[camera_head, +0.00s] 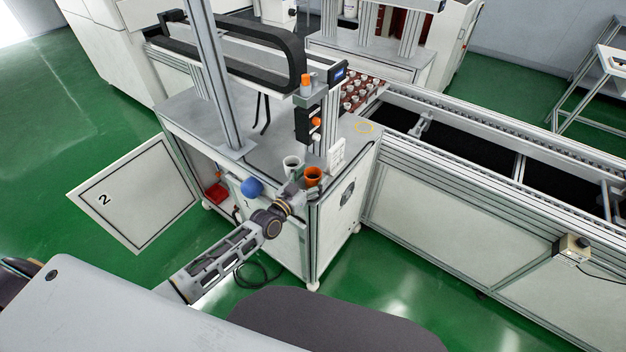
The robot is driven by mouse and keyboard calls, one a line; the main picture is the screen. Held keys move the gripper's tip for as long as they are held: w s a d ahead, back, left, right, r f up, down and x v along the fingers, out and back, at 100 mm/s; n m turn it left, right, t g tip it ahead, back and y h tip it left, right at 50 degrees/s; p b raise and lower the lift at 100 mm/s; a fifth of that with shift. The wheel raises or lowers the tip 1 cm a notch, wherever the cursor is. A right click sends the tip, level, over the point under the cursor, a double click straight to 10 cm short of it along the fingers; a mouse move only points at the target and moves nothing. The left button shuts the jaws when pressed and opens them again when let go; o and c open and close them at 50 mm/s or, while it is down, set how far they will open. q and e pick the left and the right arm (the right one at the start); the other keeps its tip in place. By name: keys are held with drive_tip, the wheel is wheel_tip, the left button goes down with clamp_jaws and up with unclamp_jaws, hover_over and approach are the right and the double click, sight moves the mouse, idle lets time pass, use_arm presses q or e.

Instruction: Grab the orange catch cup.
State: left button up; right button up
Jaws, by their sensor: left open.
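The orange catch cup (313,176) stands upright near the front corner of the grey machine table. My left gripper (297,184) is open at the table's front edge, just left of and in front of the orange cup. It looks empty; its fingers are small and partly overlap the cups' area, so I cannot tell whether they touch the orange cup. My right gripper is not in view.
A white block (337,154) stands right of the orange cup. A conveyor (480,135) runs off right.

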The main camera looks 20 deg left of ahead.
use_arm(q)
drive_tip(key=shift+w+d, duration=0.1)
drive_tip(key=shift+w, duration=0.25)
idle(0.3)
drive_tip(key=c, duration=1)
